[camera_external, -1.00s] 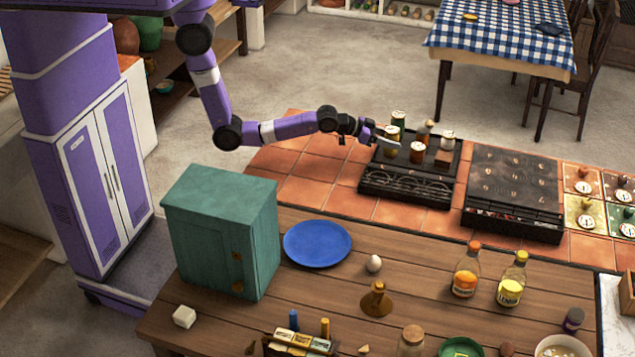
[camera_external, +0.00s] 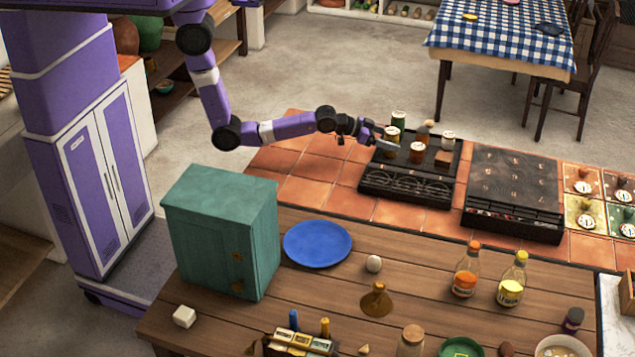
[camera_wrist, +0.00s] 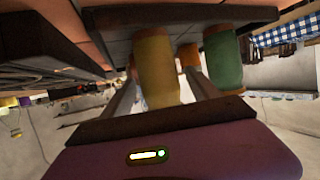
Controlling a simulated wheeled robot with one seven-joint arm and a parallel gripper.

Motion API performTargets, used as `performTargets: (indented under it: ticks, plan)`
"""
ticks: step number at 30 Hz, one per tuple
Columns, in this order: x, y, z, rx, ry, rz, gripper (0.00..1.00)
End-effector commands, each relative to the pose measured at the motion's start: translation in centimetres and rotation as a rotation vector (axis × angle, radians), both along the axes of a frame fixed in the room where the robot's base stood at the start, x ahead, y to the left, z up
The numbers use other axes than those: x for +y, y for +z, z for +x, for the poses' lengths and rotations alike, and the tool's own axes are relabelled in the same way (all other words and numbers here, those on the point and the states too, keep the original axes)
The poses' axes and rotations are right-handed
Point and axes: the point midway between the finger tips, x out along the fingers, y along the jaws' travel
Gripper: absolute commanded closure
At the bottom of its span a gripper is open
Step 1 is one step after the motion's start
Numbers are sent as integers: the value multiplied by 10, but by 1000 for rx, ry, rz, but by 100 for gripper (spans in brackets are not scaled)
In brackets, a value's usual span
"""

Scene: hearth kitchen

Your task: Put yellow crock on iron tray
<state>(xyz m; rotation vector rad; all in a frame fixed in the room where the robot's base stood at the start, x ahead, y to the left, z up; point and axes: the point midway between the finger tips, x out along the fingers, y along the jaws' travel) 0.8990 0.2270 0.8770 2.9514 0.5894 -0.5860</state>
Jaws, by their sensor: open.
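The yellow crock (camera_external: 391,134) stands on the left black iron stand (camera_external: 405,189), at its left edge. In the wrist view, which is upside down, the yellow crock (camera_wrist: 156,68) is between my two fingers. My gripper (camera_external: 386,143) is open at the crock's side; it also shows in the wrist view (camera_wrist: 160,95). I cannot tell whether the fingers touch the crock. A second black iron piece, a low flat-topped one (camera_external: 515,178), stands to the right with a clear top. I cannot tell which of the two is the iron tray.
A green crock (camera_external: 398,119) stands close behind the yellow one. An orange-brown crock (camera_external: 417,153), a bottle (camera_external: 424,134), a white-lidded jar (camera_external: 447,140) and a brown block (camera_external: 443,157) share the left stand. A teal cabinet (camera_external: 222,230) stands in front.

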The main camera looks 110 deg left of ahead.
Motion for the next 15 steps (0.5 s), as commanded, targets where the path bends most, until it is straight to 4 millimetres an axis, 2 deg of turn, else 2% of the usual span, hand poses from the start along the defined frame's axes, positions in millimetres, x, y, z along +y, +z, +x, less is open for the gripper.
performTargets:
  ticks: [15]
  plan:
    - [-34,34,-80,2,-1,0,30]
